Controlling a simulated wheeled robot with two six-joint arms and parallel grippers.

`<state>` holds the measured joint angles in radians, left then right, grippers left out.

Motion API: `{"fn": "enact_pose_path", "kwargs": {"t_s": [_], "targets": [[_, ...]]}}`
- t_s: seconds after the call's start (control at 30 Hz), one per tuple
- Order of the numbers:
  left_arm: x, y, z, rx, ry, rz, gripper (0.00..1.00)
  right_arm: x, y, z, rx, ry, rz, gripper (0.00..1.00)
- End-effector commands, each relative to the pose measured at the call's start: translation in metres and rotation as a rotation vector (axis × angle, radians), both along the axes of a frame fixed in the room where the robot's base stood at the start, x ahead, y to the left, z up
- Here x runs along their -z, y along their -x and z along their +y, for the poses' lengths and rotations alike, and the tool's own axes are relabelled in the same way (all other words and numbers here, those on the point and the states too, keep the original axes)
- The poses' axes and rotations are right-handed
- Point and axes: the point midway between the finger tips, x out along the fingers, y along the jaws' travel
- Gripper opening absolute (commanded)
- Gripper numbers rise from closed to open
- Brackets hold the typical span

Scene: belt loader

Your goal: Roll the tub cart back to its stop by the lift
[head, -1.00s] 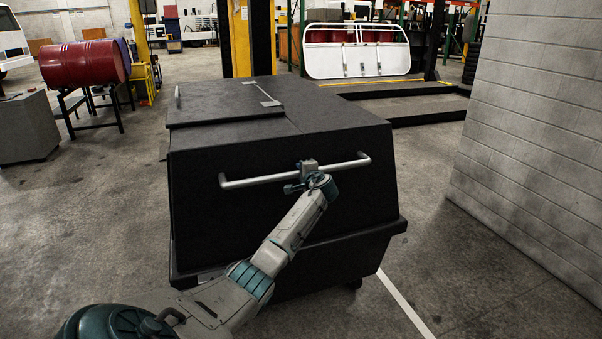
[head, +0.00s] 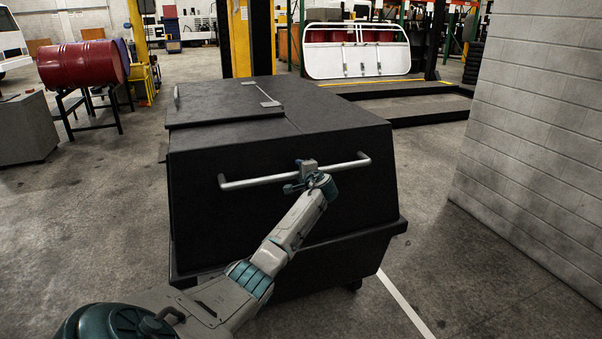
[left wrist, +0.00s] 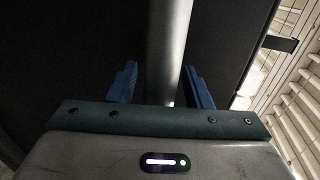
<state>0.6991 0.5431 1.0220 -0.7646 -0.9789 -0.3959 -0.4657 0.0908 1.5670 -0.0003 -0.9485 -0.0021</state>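The tub cart (head: 285,200) is a large black lidded bin on casters, filling the middle of the head view. A pale metal bar handle (head: 343,166) runs across its near face. My left gripper (head: 307,172) is at the middle of this bar. In the left wrist view the bar (left wrist: 169,45) passes between the blue fingers of the left gripper (left wrist: 160,88), with a small gap showing on the left side. My right gripper is out of view. Yellow lift posts (head: 241,40) stand behind the cart. I cannot make out the cart's stop.
A grey block wall (head: 540,130) stands close on the right, with a strip of floor between it and the cart. A low dark platform (head: 415,106) lies beyond the cart. A red drum (head: 82,63) rests on a stand at left. A white floor line (head: 405,303) runs beside the cart.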

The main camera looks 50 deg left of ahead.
Motion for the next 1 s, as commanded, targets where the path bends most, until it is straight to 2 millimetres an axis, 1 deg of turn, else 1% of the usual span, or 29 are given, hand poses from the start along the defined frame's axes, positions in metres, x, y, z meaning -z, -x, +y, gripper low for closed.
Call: {"fn": "enact_pose_path", "kwargs": {"t_s": [0.17, 0.27, 0.37, 0.6, 0.8, 1.0], "targets": [[0.001, 0.0, -0.002, 0.0, 0.001, 0.0, 0.45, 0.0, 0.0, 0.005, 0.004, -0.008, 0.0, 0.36], [0.0, 0.002, -0.007, 0.001, 0.001, 0.001, 0.45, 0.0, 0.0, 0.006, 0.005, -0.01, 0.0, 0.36], [-0.002, 0.007, -0.018, 0.002, -0.001, 0.0, 0.45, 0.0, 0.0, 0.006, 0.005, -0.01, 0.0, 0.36], [-0.01, 0.022, -0.057, 0.003, 0.002, -0.001, 0.45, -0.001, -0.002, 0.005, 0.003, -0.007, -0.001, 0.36], [-0.016, 0.034, -0.085, 0.002, 0.002, 0.0, 0.45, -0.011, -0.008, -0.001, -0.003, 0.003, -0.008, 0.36], [-0.019, 0.039, -0.096, 0.0, 0.001, 0.0, 0.45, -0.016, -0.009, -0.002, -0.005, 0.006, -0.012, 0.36]]}}
